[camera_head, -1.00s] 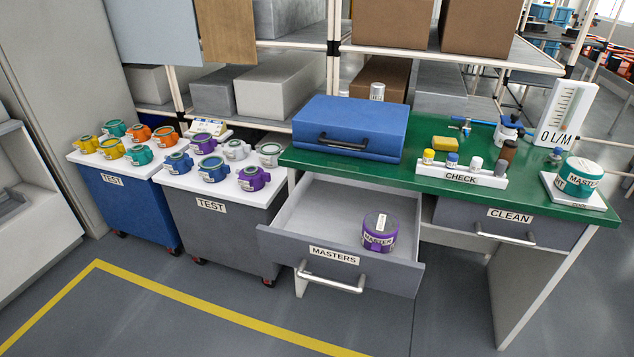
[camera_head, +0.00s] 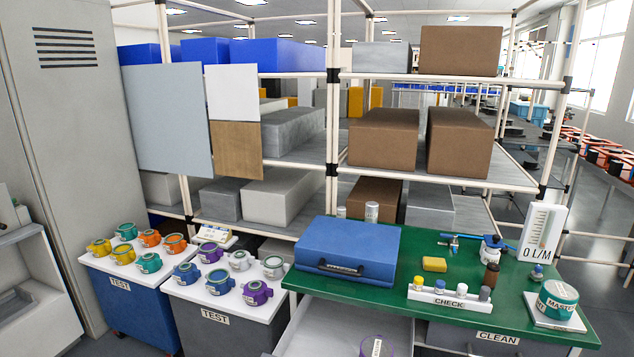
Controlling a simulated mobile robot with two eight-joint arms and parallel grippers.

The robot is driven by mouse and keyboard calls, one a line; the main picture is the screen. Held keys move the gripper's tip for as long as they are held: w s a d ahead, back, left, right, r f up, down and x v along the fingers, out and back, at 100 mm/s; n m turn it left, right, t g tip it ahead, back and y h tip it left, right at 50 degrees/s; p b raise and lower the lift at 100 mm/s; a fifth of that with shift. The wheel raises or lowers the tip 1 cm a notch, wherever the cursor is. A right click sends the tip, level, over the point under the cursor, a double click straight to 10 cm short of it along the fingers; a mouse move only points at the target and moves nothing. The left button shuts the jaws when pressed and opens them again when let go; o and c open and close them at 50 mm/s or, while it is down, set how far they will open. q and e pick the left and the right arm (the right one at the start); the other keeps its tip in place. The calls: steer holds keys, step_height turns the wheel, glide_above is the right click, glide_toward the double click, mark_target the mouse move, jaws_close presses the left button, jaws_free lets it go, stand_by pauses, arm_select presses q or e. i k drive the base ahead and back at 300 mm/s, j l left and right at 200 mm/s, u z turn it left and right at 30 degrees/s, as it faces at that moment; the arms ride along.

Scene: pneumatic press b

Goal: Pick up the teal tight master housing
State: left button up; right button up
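The teal master housing (camera_head: 557,298) is a short teal cylinder with a white label reading MASTER. It stands upright on a small white plate (camera_head: 553,321) at the front right corner of the green-topped bench (camera_head: 408,311). Neither of my grippers shows in the head view, so nothing of mine is seen near the housing.
The MASTERS drawer (camera_head: 330,318) is open below the bench, with a purple housing (camera_head: 376,346) partly in view. A blue case (camera_head: 346,252), a CHECK rack (camera_head: 449,299) and a flow gauge (camera_head: 541,233) stand on the bench. Two TEST carts with several coloured housings stand left.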

mark_target(557, 299)
steer(key=z, duration=1.55)
steer(key=i+l+z, duration=0.1)
steer(key=i+l, duration=1.35)
